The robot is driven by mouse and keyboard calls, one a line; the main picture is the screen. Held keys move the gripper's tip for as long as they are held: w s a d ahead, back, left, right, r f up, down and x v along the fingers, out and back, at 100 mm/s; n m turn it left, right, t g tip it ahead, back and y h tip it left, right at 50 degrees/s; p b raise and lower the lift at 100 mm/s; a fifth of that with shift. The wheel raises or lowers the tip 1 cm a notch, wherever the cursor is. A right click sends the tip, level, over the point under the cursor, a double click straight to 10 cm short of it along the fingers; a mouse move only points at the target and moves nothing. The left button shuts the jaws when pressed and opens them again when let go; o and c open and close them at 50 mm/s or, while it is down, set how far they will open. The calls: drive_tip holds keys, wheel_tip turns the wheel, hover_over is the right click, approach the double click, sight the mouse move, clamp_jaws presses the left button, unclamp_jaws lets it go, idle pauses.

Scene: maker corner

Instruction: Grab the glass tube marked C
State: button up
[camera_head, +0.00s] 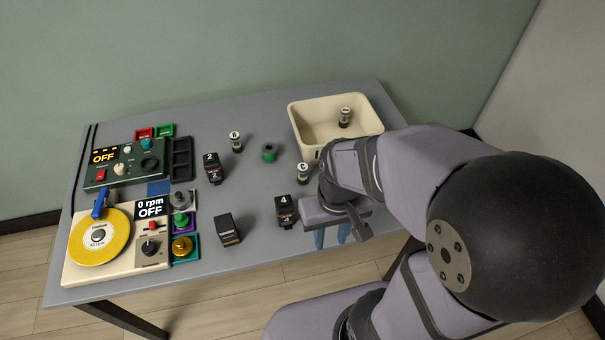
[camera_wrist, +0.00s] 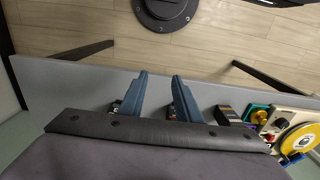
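The glass tube marked C (camera_head: 303,174) stands upright on the grey table, with a dark cap and a pale label, just left of my wrist in the head view. My gripper (camera_head: 331,240) is at the table's front edge, in front of and right of the tube. Its blue fingers also show in the wrist view (camera_wrist: 161,76), spread apart with nothing held between the tips. I cannot make out the tube in the wrist view.
A cream bin (camera_head: 300,125) holds another tube (camera_head: 344,117). A third tube (camera_head: 235,141) and a green spool (camera_head: 269,152) stand further left. A black block marked 4 (camera_head: 286,211) is close to my gripper. Control panels (camera_head: 115,265) fill the left side.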

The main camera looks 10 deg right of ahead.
wheel_tip(320, 180, up, 5)
drive_tip(key=n+h+b, duration=1)
drive_tip(key=n+b, duration=0.2)
drive_tip(key=n, duration=0.4)
hover_over(299, 168)
drive_tip(key=s, duration=0.6)
drive_tip(key=f, duration=0.1)
drive_tip(key=w+a+n+t+h+b, duration=0.2)
drive_tip(key=w+a+n+h+b, duration=0.15)
drive_tip(key=w+a, duration=0.2)
drive_tip(key=shift+n, duration=0.25)
drive_tip(key=f, duration=0.8)
drive_tip(key=a+f, duration=0.1)
drive_tip(key=f, duration=0.4)
drive_tip(key=shift+s+p, duration=0.25)
drive_tip(key=shift+p, duration=0.1)
drive_tip(key=shift+p+x, duration=0.45)
drive_tip(key=shift+x, duration=3)
drive_tip(key=shift+d+r, duration=0.1)
drive_tip(key=shift+p+x, duration=0.55)
drive_tip(key=shift+x, duration=2)
